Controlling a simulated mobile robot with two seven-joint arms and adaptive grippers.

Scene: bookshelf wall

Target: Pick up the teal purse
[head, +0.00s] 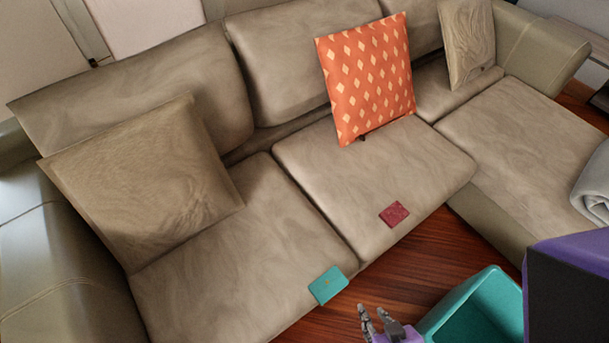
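The teal purse (328,285) is a small flat rectangle lying near the front edge of the left seat cushion of the sofa. My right gripper (373,310) is at the bottom of the head view, to the right of the purse and nearer to me, apart from it. Its fingers show a gap with nothing between them. My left gripper is not in view.
The beige sofa (237,240) holds an orange pillow (365,75), a beige pillow (140,180) and a small dark red item (394,214). A teal bin (480,310) stands on the wooden floor (420,255) right of my gripper. A grey rolled item (594,188) lies at right.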

